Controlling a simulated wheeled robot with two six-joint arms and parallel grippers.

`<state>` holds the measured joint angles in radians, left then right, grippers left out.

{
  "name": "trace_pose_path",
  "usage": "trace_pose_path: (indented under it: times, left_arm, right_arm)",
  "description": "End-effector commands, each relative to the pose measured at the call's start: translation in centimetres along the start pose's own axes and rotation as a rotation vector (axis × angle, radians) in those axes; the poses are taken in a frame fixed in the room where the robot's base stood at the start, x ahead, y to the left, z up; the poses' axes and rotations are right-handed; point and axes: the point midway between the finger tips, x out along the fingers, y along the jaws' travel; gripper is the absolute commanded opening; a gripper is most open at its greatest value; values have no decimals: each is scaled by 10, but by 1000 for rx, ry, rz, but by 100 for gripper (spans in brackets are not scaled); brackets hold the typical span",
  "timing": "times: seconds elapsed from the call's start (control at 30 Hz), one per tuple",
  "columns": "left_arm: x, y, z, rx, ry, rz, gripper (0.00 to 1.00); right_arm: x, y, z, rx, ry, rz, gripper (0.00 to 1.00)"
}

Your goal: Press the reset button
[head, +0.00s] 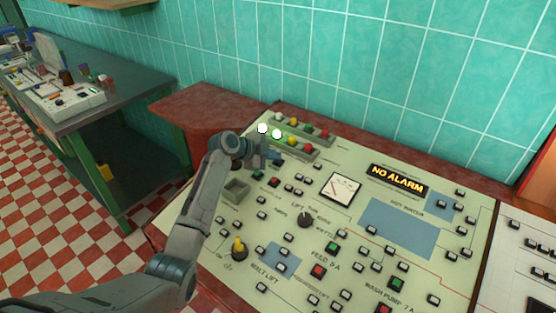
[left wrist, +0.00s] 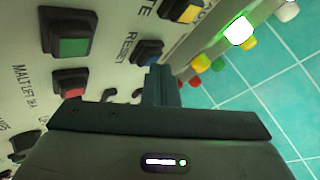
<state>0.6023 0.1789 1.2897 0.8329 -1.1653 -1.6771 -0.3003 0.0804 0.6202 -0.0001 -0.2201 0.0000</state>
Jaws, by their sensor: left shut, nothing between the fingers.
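The reset button (left wrist: 148,52) is a blue square cap in a dark housing, beside the printed word RESET in the left wrist view. My left gripper (left wrist: 162,80) is shut and empty. Its fingertips point at the panel right by the blue button; I cannot tell whether they touch it. In the head view the left gripper (head: 276,159) is over the upper left part of the pale control panel (head: 345,245), below the lamp rows. The gripper hides the blue button there. My right gripper is in neither view.
Near the reset button are a green button (left wrist: 72,46), a red button (left wrist: 70,82) and a yellow button (left wrist: 182,10). Raised lamp rows (head: 309,149) stand behind the gripper, with white lamps lit. A display (head: 397,179) reads NO ALARM. A tiled wall (head: 400,70) rises behind.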

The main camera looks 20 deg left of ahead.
Motion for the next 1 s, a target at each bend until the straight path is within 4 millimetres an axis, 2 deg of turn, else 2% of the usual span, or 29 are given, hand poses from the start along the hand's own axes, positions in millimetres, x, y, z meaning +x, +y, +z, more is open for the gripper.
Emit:
trace_pose_path:
  times: [0.23,0.63,1.0]
  left_arm:
    - [-9,-7,-6,0,-1,-1,0]
    - [-11,-8,-8,0,0,-1,0]
    - [-36,-26,-26,1,-1,0,0]
  right_arm:
    - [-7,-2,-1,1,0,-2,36]
    - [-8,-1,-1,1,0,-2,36]
    - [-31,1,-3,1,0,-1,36]
